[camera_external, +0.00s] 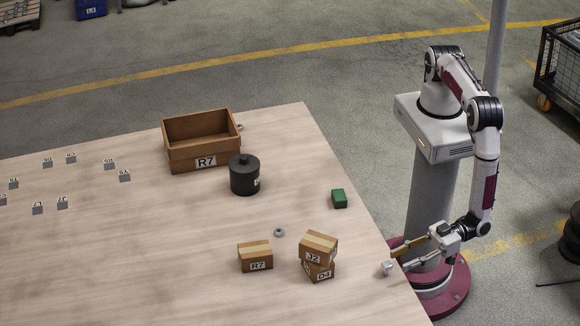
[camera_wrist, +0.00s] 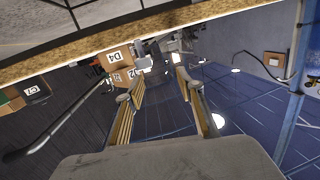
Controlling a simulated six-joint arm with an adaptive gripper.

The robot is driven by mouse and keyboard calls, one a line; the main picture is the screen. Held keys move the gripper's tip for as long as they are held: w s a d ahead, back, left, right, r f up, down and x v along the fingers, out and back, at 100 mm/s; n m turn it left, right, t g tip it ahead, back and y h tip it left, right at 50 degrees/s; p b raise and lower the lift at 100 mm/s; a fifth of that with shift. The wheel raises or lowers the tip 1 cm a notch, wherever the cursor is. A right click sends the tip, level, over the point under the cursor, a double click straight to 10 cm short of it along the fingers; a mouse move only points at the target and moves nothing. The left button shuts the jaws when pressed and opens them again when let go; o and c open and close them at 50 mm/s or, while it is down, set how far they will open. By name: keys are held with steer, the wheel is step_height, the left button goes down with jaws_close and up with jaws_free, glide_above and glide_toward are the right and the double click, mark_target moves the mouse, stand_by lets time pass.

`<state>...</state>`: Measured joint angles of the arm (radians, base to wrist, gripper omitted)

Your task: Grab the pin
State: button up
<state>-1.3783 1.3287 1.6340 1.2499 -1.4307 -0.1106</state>
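I cannot pick out a pin for certain in either view. A small pale metallic piece (camera_external: 387,267) is at the right edge of the table, close to my gripper's fingertips; its exact shape is too small to tell. A small grey ring-like part (camera_external: 279,232) lies on the table left of the stacked boxes. My gripper (camera_external: 393,260) is low at the table's right edge, pointing left. In the wrist view my gripper (camera_wrist: 158,80) has its two fingers spread apart, with nothing seen between the pads.
On the wooden table (camera_external: 130,270) are an open box (camera_external: 204,160), a black canister (camera_external: 244,176), a green block (camera_external: 339,198), a small carton (camera_external: 255,257) and two stacked cartons (camera_external: 318,247). Several tagged grey pieces (camera_external: 110,165) lie at left. The front middle is clear.

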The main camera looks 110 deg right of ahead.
mark_target(387, 264)
steer(key=shift+n+t, duration=0.3)
steer(key=shift+t, duration=0.2)
steer(key=shift+s+d+f, duration=0.4)
steer(key=shift+s+f, duration=0.2)
steer(key=shift+s, duration=0.2)
steer(key=shift+s+d+f, duration=0.4)
steer(key=shift+s+f, duration=0.2)
steer(key=shift+s, duration=0.15)
steer(key=shift+w, duration=0.1)
steer(key=shift+w+a, duration=0.15)
steer(key=shift+w, duration=1.05)
steer(key=shift+w+d+r, duration=0.1)
steer(key=shift+w, duration=0.95)
steer(key=shift+w+d+r, duration=0.1)
steer(key=shift+w, duration=0.95)
steer(key=shift+w+a, duration=0.15)
steer(key=shift+w, duration=0.4)
